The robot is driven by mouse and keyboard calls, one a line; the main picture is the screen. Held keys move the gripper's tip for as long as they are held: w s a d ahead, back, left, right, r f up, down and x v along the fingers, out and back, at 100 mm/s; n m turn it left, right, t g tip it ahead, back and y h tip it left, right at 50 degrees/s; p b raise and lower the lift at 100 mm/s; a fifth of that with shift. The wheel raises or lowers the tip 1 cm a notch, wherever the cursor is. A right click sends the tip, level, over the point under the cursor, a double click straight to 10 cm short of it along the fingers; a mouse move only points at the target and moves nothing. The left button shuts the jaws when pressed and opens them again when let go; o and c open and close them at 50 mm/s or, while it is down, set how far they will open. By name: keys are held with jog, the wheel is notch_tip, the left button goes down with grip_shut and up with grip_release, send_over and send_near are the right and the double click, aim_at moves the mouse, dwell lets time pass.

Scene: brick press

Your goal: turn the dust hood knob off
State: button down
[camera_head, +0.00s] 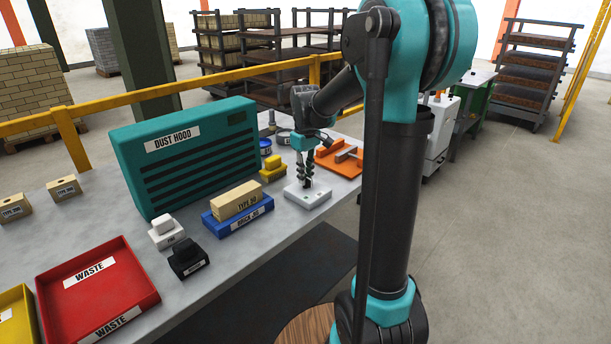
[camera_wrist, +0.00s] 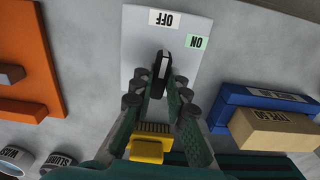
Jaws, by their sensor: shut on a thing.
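The dust hood knob (camera_wrist: 162,68) is black with a white line, on a pale plate (camera_wrist: 139,50) with a white OFF label (camera_wrist: 165,18) and a green ON label (camera_wrist: 197,41). Its line points nearly straight up in the wrist view, closer to OFF than to ON. My gripper (camera_wrist: 160,90) is shut on the knob, one finger on each side. In the head view my gripper (camera_head: 306,181) reaches down onto the white knob box (camera_head: 309,201) on the table, and the fingers hide the knob. The teal dust hood (camera_head: 190,155) stands to the left behind it.
An orange fixture (camera_head: 330,166) lies just right of the box, and a yellow piece (camera_head: 272,171) sits behind it. A blue tray (camera_head: 238,223) holds a TYPE 50 brick (camera_head: 237,201) to the left. Black and white blocks and a red waste tray (camera_head: 90,283) are further left.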

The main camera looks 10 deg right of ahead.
aim_at(306, 177)
jog(key=shift+n, duration=0.4)
jog(key=c, duration=1.5)
grip_release()
notch_tip(306, 177, up, 12)
jog(key=s+f+m, duration=0.1)
jog(key=s+f, duration=0.1)
jog(key=f, duration=0.1)
jog(key=s+d+f+m+t, duration=0.1)
jog(key=s+f, duration=0.2)
jog(key=f, duration=0.1)
jog(key=s+d+f+m, duration=0.1)
jog(key=s+f, duration=0.2)
jog(key=shift+s+d+f+t, duration=0.15)
jog(key=shift+t, duration=0.25)
jog(key=s+d+f+m+t, duration=0.2)
jog(key=s+f+m, duration=0.2)
jog(key=s+f, duration=0.8)
jog(key=shift+s+f, duration=0.4)
jog(key=shift+s, duration=0.6)
